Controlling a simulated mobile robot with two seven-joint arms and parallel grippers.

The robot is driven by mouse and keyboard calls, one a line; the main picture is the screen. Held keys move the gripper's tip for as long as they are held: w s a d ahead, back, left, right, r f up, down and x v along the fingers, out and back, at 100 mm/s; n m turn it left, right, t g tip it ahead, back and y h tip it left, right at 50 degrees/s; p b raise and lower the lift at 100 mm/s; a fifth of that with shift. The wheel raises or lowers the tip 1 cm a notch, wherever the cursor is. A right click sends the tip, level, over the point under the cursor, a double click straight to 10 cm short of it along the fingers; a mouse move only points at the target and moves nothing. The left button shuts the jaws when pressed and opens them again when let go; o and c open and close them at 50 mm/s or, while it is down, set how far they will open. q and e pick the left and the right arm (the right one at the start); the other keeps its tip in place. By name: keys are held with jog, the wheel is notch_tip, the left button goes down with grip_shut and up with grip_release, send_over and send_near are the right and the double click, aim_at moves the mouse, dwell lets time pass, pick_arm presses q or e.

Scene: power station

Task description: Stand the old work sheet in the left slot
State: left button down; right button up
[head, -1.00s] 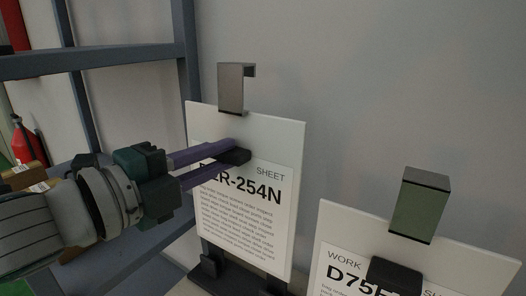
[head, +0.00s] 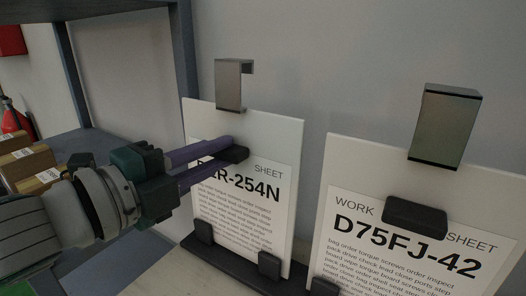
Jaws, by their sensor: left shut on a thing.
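A white work sheet board (head: 289,140) marked "R-254N", its first characters covered by my gripper, stands nearly upright at the picture's middle. Its lower edge is behind two dark lugs of a dark rack (head: 235,268); whether it is fully seated there I cannot tell. A metal hook (head: 230,85) sits at its top edge. My left gripper (head: 225,154) is shut on the dark grip block (head: 237,154) on the sheet's face. A second work sheet board (head: 360,160), marked "D75FJ-42", stands to the right with its own dark block and hook. My right gripper is not in view.
A blue-grey shelf frame (head: 186,60) stands at the left, with cardboard boxes (head: 48,150) on it and part of a red extinguisher (head: 12,118) behind. A plain grey wall is close behind the boards. A narrow gap separates the two boards.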

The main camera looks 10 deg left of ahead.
pick_arm(q)
jog(key=c, duration=0.7)
grip_release()
jog(key=shift+c, duration=0.2)
jog(key=shift+f, duration=0.1)
